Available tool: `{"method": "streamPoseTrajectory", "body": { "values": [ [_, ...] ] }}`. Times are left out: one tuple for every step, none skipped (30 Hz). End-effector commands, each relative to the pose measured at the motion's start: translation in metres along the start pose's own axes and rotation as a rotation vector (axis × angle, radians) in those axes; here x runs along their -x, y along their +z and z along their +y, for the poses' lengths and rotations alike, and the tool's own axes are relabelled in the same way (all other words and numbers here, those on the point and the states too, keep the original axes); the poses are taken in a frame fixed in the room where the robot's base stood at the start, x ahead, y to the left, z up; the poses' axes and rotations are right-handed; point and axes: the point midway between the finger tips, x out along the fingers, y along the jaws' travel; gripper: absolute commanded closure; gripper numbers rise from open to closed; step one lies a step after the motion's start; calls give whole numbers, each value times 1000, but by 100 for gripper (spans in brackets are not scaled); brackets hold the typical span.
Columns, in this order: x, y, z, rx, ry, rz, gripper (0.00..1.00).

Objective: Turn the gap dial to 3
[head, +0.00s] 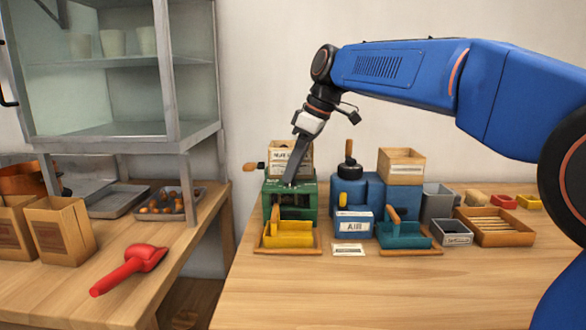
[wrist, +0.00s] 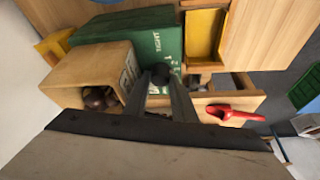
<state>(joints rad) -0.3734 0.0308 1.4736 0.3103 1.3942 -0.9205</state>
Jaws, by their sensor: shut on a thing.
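The green machine (head: 306,199) stands at the back of the right-hand table, with a wooden hopper box (head: 300,150) on top. In the wrist view the green machine (wrist: 125,38) shows the word TIGHT and a few white marks beside a dark gap dial (wrist: 161,74). My gripper (head: 290,180) points down at the machine's top. In the wrist view my gripper (wrist: 161,80) has its two fingertips closed around the dial. The fingers hide part of the scale, and I cannot read which number the dial points to.
Chestnuts (wrist: 98,97) lie in the hopper box. A yellow tray (head: 288,236) sits before the green machine. A blue machine (head: 375,190) with a teal tray (head: 404,235) stands to its right. A red scoop (head: 130,268) lies on the left table. The right table's front is clear.

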Motion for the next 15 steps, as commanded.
{"method": "streamPoseTrajectory", "body": {
  "values": [
    [0,0,0,-1,0,-1,98],
    [0,0,0,-1,0,-1,98],
    [0,0,0,-1,0,-1,98],
    [0,0,0,-1,0,-1,98],
    [0,0,0,-1,0,-1,98],
    [0,0,0,-1,0,-1,71],
    [0,0,0,-1,0,-1,64],
    [0,0,0,-1,1,-1,58],
    [0,0,0,-1,1,-1,58],
    [0,0,0,-1,1,-1,58],
    [0,0,1,-2,2,-1,58],
    [0,0,1,-2,2,0,58],
    [0,0,1,-2,2,0,58],
    [0,0,1,-2,2,0,58],
    [0,0,1,-2,3,0,58]
  ]
}}
